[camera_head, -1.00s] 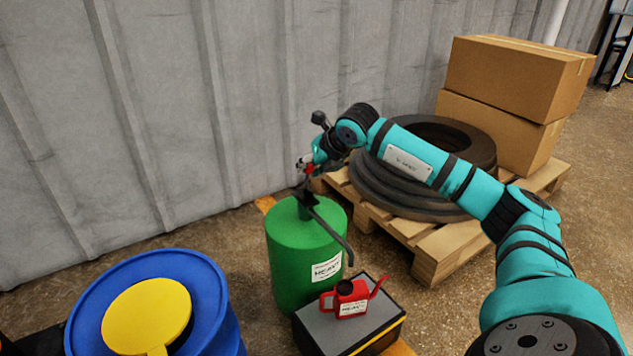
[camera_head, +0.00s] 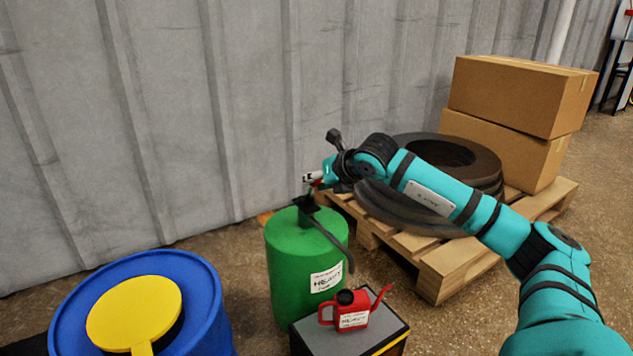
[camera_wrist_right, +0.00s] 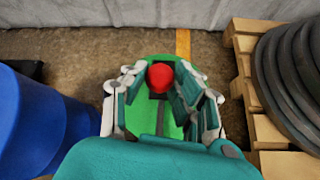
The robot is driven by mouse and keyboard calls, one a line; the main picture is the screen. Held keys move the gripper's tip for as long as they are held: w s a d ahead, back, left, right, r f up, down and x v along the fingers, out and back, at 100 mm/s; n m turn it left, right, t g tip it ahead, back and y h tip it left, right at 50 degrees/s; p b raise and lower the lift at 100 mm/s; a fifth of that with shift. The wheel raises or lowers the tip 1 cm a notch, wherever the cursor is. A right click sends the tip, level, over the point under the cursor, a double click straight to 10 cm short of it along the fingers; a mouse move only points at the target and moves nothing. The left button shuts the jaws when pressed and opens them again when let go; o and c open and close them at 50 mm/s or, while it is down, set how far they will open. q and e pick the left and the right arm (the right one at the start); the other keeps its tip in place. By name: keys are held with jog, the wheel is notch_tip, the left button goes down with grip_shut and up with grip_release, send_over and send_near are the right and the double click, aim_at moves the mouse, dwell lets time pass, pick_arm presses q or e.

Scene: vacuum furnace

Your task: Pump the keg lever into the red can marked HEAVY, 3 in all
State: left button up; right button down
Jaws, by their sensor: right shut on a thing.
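The green keg (camera_head: 296,268) marked HEAVY stands upright on the floor, with a dark pump head (camera_head: 306,204) and a dark spout pointing down to the right. My right gripper (camera_head: 314,181) is just above the pump head, shut on the keg lever. In the right wrist view, the lever's red knob (camera_wrist_right: 160,77) sits between the fingers over the green keg top. The red can (camera_head: 350,311) marked HEAVY stands upright on a grey-topped box, below the spout's end. My left gripper is not in view.
A blue barrel (camera_head: 207,318) with a yellow lid part (camera_head: 128,309) stands at the left. A pallet (camera_head: 447,277) with black tires (camera_head: 398,205) and cardboard boxes (camera_head: 520,95) is at the right. A grey corrugated wall (camera_head: 160,120) is behind the keg.

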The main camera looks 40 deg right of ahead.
jog(key=shift+s+f, duration=0.1)
jog(key=shift+f, duration=0.1)
jog(key=c, duration=1)
grip_release()
jog(key=shift+s+d, duration=0.1)
jog(key=shift+r, duration=0.1)
jog(key=shift+s+r, duration=0.1)
jog(key=shift+r, duration=0.05)
jog(key=v, duration=1.1)
jog(key=shift+s+r, duration=0.2)
jog(key=shift+s, duration=0.05)
